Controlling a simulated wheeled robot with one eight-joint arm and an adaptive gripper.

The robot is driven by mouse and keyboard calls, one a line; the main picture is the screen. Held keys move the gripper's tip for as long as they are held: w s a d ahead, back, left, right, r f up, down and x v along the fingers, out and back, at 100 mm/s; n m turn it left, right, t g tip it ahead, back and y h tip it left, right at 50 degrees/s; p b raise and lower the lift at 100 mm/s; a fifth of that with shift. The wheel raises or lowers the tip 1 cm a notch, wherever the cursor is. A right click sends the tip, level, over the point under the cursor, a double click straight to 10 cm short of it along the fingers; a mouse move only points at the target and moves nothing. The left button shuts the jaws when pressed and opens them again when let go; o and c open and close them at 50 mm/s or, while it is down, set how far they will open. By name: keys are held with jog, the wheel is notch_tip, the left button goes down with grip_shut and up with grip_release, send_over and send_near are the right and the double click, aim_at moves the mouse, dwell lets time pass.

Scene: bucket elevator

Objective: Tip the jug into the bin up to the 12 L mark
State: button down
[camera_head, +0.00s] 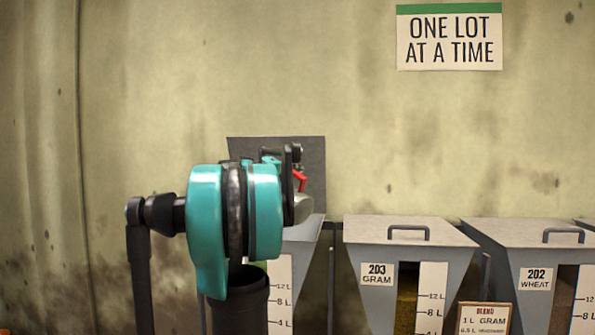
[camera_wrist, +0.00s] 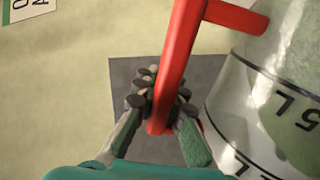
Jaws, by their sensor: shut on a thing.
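My gripper (camera_wrist: 160,100) is shut on the red handle (camera_wrist: 178,65) of the jug (camera_wrist: 235,125). The jug is clear, with black ring lines and litre marks, one reading 5 L; it is cut off by the right edge of the wrist view. How much it holds is unclear. In the head view, a bit of the red handle (camera_head: 300,181) shows beside my gripper (camera_head: 291,165), and the jug is mostly hidden by my arm. Below is a grey bin (camera_head: 304,238) with its lid (camera_head: 308,155) raised. Its scale (camera_head: 280,300) reads 4, 8 and 12 L; its fill is hidden.
To the right stand closed bins, 203 GRAM (camera_head: 405,232) and 202 WHEAT (camera_head: 520,235), both with handled lids. A small BLEND card (camera_head: 485,319) is between them. A sign (camera_head: 449,38) reading ONE LOT AT A TIME hangs on the wall. The space above the closed bins is clear.

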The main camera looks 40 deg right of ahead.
jog(key=shift+w+f+n, duration=0.2)
jog(key=shift+w+n, duration=0.2)
jog(key=shift+w, duration=0.15)
jog(key=shift+s, duration=0.1)
